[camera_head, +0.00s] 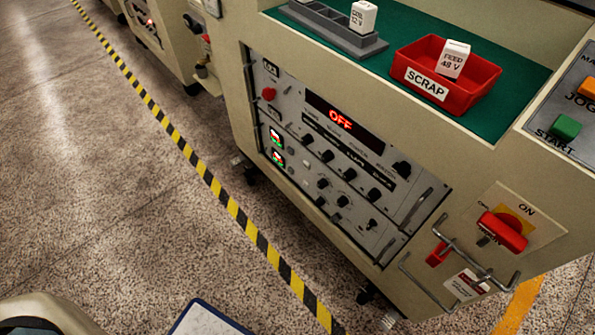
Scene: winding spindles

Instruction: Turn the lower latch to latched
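The beige machine cabinet (228,82) holds a grey control panel (335,165) with knobs and a display reading OFF. I cannot pick out the lower latch with certainty; no part carries a readable latch label. A small lever-like switch (372,223) sits low on the panel's right part. A red rotary handle (503,231) on a yellow plate, marked ON, is at the right. A small red part (437,255) hangs lower left of it, partly behind a metal bar. Whether any latch is turned cannot be told. My gripper is not in this view.
A red SCRAP bin (420,88) and a grey slotted tray (330,32) stand on the green top. Metal bar handles (470,255) project from the lower right front. A yellow-black floor stripe (207,180) runs beside the cabinet. Open floor lies left.

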